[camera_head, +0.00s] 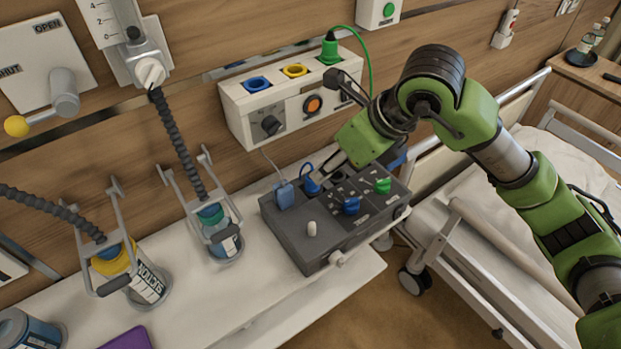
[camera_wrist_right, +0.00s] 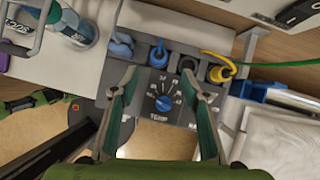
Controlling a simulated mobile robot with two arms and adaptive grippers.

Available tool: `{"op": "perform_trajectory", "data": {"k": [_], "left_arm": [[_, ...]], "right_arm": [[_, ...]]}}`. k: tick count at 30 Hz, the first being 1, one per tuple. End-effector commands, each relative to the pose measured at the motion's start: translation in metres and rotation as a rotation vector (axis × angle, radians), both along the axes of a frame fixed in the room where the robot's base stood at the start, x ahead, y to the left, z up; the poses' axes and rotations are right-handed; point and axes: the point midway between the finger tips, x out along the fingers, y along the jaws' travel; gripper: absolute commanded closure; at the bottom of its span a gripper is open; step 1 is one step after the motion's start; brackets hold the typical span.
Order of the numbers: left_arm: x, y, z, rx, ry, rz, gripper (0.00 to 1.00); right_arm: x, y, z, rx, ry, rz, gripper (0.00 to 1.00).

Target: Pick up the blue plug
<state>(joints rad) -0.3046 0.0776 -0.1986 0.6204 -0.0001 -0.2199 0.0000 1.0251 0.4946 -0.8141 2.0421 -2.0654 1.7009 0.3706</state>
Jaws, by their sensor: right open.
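A blue plug (camera_head: 310,183) stands in the back of the grey control box (camera_head: 318,250), beside a paler blue plug (camera_head: 284,196). In the right wrist view the blue plug (camera_wrist_right: 158,53) shows ahead of the gap between my fingers, with the paler plug (camera_wrist_right: 122,46) to its left. My right gripper (camera_head: 335,164) is over the back of the box, close to the blue plug. In the wrist view my right gripper (camera_wrist_right: 160,73) has its fingers spread, with nothing between them. I cannot tell if a finger touches the plug. My left gripper is out of view.
A blue knob (camera_head: 350,205), a green knob (camera_head: 382,186) and a pale toggle (camera_head: 311,229) sit on the box. Canisters (camera_head: 223,243) stand left on the white shelf (camera_head: 240,300). A wall unit (camera_head: 240,110) is behind; a bed (camera_head: 470,250) lies right.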

Motion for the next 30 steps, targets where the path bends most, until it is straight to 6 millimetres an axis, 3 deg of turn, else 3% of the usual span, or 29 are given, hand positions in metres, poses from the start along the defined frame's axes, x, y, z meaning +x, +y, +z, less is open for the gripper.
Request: {"op": "perform_trajectory", "data": {"k": [4,11,19,28,30], "left_arm": [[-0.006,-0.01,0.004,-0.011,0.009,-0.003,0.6],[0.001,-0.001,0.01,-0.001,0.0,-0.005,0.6],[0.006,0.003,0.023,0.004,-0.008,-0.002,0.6],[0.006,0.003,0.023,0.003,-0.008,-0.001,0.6],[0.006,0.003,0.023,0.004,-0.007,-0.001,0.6]], "right_arm": [[0.007,0.01,-0.02,0.002,0.004,0.001,0.58],[0.013,0.016,-0.033,0.002,0.002,0.001,0.58],[0.025,0.03,-0.067,0.002,0.001,0.002,0.58],[0.027,0.032,-0.073,0.001,-0.002,0.002,0.58],[0.027,0.032,-0.073,0.001,-0.002,0.002,0.73]]}}
